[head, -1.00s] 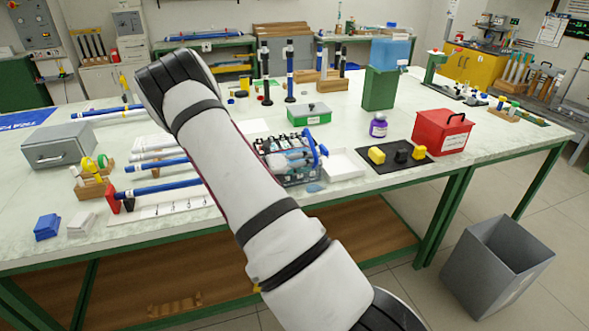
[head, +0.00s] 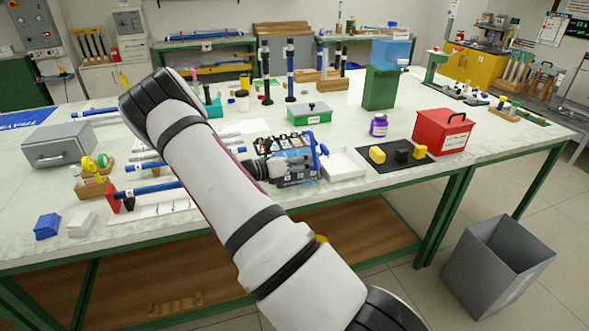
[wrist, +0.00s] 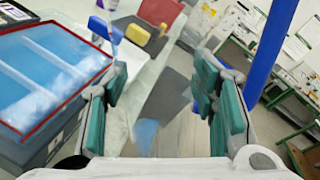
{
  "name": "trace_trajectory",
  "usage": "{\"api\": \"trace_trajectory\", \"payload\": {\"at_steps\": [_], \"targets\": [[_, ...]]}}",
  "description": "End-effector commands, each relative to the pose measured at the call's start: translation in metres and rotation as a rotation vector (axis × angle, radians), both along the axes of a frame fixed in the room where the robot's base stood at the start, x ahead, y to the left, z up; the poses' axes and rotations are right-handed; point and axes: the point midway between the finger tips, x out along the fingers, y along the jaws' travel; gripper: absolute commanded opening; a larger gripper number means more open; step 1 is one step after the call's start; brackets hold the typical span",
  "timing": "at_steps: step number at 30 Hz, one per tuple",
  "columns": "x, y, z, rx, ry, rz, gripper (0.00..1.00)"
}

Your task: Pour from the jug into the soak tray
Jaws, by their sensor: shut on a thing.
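The soak tray (head: 298,181) is a dark box on the bench, holding light compartments in the head view. In the wrist view the soak tray (wrist: 108,62) has a red rim, dividers and a blue surface, at the left. My gripper (head: 270,168) is at the tray's near left side. Its teal-padded fingers (wrist: 165,105) stand apart around something see-through, which I take for the jug. A blue bar, apparently the jug's handle (wrist: 268,50), rises at right; blue also shows at the tray's right end. The jug's outline, tilt and contents are unclear.
A white open tray (head: 345,166) stands just right of the soak tray. Beyond it are a black mat (head: 392,168) with yellow and black blocks, a purple bottle (head: 378,126) and a red box (head: 442,131). A green box (head: 309,115) stands behind. Blue rods lie left.

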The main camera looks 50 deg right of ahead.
Motion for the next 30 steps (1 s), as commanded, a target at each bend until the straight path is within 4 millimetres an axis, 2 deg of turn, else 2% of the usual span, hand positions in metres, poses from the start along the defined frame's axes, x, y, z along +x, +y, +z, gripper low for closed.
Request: {"api": "trace_trajectory", "payload": {"at_steps": [8, 17, 26, 30], "targets": [[0.002, -0.001, -0.001, -0.012, -0.018, 0.001, 0.10], [0.017, -0.010, -0.010, -0.132, -0.212, 0.000, 0.10], [0.017, -0.011, -0.008, -0.134, -0.217, -0.001, 0.10], [0.016, -0.011, -0.001, -0.134, -0.218, 0.000, 0.10]]}}
